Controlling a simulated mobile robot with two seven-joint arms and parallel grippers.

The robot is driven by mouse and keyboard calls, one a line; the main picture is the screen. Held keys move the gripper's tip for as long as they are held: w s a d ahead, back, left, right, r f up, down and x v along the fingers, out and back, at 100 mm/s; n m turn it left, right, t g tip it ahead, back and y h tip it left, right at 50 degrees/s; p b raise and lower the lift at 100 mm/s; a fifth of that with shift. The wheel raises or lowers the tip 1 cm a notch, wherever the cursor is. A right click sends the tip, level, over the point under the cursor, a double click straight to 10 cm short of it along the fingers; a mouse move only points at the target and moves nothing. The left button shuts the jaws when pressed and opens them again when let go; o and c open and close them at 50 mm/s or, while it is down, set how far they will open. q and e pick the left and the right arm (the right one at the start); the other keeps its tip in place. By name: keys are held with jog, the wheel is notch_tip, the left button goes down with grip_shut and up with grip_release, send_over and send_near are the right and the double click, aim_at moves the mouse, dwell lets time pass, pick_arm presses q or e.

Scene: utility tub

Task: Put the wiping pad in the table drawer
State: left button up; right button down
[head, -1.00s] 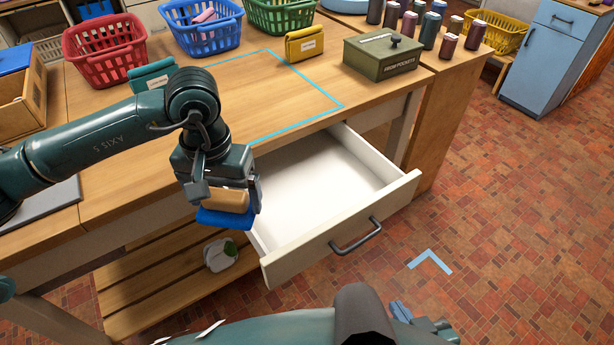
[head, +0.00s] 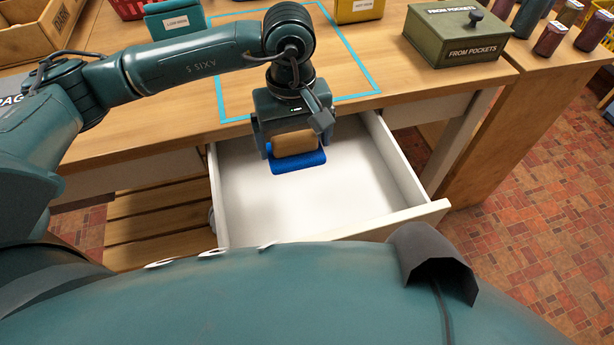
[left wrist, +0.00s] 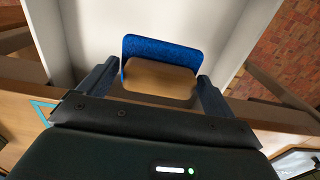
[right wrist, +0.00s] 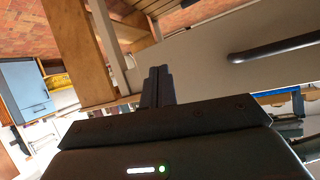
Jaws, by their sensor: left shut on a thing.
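The wiping pad has a wooden block on top and a blue pad (head: 298,163) underneath. My left gripper (head: 293,146) is shut on its wooden block, one finger at each side. The table drawer (head: 375,200) is pulled open, with a bare white floor. The pad shows over the back part of the drawer; its exact height above the floor is hard to tell. In the left wrist view the pad (left wrist: 160,76) sits between the fingers with white drawer floor beyond. My right gripper (right wrist: 158,88) is shut and empty, near the drawer front and its dark handle (right wrist: 275,48).
On the tabletop stand a green FROM POCKETS box (head: 455,38), a yellow case (head: 358,8) and a teal case (head: 175,20). Blue tape (head: 350,45) outlines a clear patch of table behind the drawer. A slatted shelf (head: 160,215) lies below at left.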

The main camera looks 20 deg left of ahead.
aim_at(313, 149)
pick_arm(q)
jog(key=d+f+n+b, duration=0.1)
jog(key=w+d+f+n, duration=0.1)
jog(key=f+n, duration=0.1)
jog(key=shift+w+d+b, duration=0.1)
jog(key=shift+w+b, duration=0.1)
jog(key=shift+b, duration=0.15)
jog(key=shift+d+f+n, duration=0.2)
jog(key=shift+d+n, duration=0.1)
jog(key=shift+n, duration=0.4)
notch_tip(313, 149, down, 10)
jog(key=shift+f+b, duration=0.2)
jog(key=shift+b, duration=0.2)
jog(key=o, duration=0.7)
jog(key=shift+r, duration=0.1)
